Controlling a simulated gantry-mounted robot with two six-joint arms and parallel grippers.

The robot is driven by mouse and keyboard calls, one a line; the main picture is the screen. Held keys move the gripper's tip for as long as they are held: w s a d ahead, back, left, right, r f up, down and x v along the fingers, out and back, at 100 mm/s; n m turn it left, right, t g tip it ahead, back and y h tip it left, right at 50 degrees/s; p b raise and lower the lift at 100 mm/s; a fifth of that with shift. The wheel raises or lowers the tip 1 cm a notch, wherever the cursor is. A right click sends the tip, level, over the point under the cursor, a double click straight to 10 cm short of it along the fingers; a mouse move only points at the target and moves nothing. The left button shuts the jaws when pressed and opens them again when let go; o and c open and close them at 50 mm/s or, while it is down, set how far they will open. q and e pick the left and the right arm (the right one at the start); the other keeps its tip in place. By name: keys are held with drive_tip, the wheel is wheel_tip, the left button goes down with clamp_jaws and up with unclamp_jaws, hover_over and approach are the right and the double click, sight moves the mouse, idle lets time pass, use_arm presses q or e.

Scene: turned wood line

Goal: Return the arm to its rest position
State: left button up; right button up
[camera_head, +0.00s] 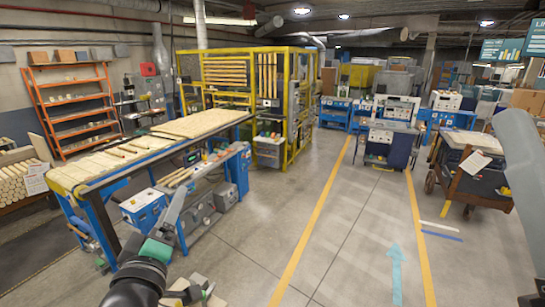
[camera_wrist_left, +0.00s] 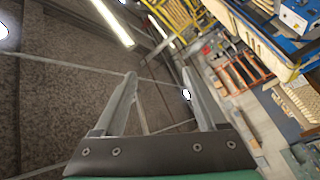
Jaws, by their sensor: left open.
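My left gripper (camera_head: 180,200) points up in front of the blue workbench in the head view, at the end of my dark arm from the lower left. In the left wrist view, its two grey fingers (camera_wrist_left: 158,74) are spread apart with nothing between them. That view looks past the fingers at the dark ceiling, with the hall tilted at the right. A grey part of my right arm shows at the right edge of the head view. My right gripper is out of view.
The long workbench (camera_head: 90,181) holds pale slats and turned wood pieces. A blue box (camera_head: 143,207) stands beyond the gripper. Behind are a yellow cage (camera_head: 285,115) and an orange shelf (camera_head: 69,115). A wheeled cart (camera_head: 465,180) stands right. The floor between yellow lines (camera_head: 323,215) is clear.

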use_arm(q)
drive_tip(key=s+d+r+m+t+h, duration=0.1)
drive_tip(key=s+r+m+t+h, duration=0.3)
drive_tip(key=s+r+m+t, duration=1.15)
drive_tip(key=s+f+n+g+b, duration=0.1)
drive_tip(key=s+f+g+b, duration=0.1)
drive_tip(key=f+b, duration=1.5)
drive_tip(key=s+f+n+g+b, duration=0.2)
drive_tip(key=f+g+b, duration=0.3)
drive_tip(key=f+b, duration=1.2)
drive_tip(key=s+b, duration=0.1)
drive_tip(key=b, duration=0.5)
drive_tip(key=shift+s+d, duration=0.2)
drive_tip(key=shift+s, duration=0.15)
drive_tip(key=shift+f, duration=0.15)
drive_tip(key=shift+c, duration=0.2)
